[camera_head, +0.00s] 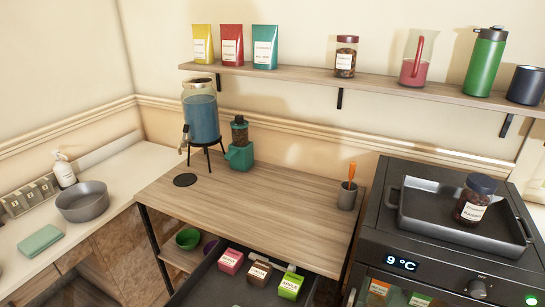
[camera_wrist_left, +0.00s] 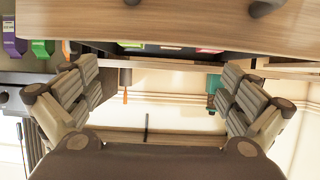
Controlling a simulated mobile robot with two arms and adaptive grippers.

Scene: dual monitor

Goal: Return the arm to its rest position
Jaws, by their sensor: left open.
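My left gripper (camera_wrist_left: 160,78) shows in the left wrist view with its two fingers spread wide apart. It is open, and nothing is between the fingers. Neither of my grippers shows in the head view, and my right gripper is in neither view. The left wrist picture appears upside down. A wooden panel (camera_wrist_left: 170,18) crosses its top, with bits of the dark open drawer behind it.
In the head view, the drawer (camera_head: 212,284) stands open below the wooden table (camera_head: 265,207), holding a pink box (camera_head: 231,262), a brown box (camera_head: 258,273) and a green box (camera_head: 290,286). A black oven (camera_head: 450,262) with a tray (camera_head: 421,213) stands at the right.

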